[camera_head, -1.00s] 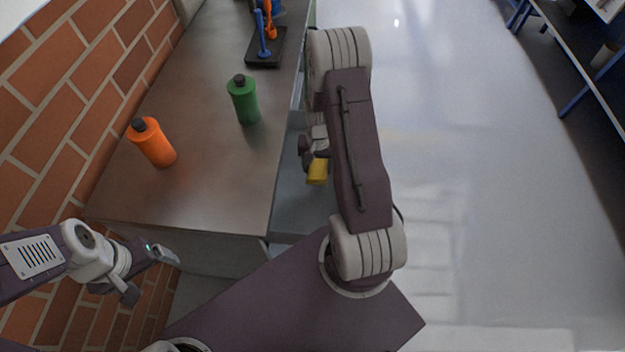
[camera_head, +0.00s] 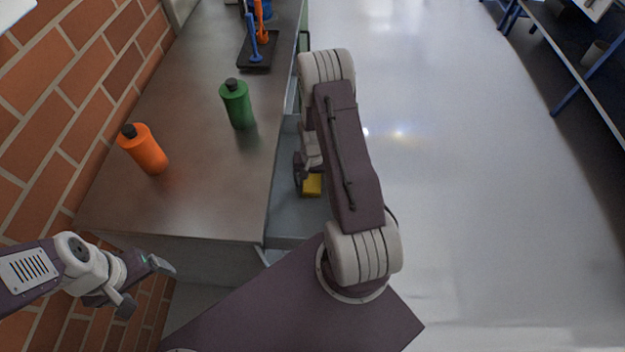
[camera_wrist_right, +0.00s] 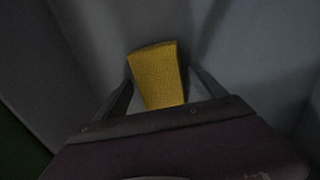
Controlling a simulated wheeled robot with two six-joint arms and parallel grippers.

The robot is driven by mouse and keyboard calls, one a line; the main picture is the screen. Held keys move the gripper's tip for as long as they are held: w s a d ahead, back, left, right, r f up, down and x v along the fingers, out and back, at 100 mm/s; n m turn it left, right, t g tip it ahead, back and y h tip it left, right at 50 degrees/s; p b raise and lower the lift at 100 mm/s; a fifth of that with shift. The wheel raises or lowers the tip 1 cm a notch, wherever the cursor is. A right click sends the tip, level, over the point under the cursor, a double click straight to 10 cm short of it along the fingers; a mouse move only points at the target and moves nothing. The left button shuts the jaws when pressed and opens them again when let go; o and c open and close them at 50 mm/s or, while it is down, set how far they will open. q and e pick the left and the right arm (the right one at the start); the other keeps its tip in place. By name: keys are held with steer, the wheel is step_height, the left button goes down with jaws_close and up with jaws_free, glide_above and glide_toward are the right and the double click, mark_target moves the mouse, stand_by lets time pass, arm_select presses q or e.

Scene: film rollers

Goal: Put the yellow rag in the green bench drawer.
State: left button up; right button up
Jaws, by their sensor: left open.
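The yellow rag (camera_head: 312,185) is a small block-like piece low inside the open drawer (camera_head: 285,215) on the right side of the bench. My right gripper (camera_head: 302,172) points down into the drawer, partly hidden by my arm. Whether the rag touches the drawer floor is unclear. My left gripper (camera_head: 166,266) is open and empty, beside the near end of the bench.
A green bottle (camera_head: 237,105) and an orange bottle (camera_head: 145,151) stand on the bench top (camera_head: 195,185). A black stand with blue and orange parts (camera_head: 257,50) is further back. A brick wall (camera_head: 50,110) borders the left; open floor lies right.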

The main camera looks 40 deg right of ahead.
mark_target(313, 179)
steer(key=shift+r, duration=0.45)
step_height(313, 179, up, 12)
steer(key=p, duration=0.2)
steer(key=shift+f, duration=0.25)
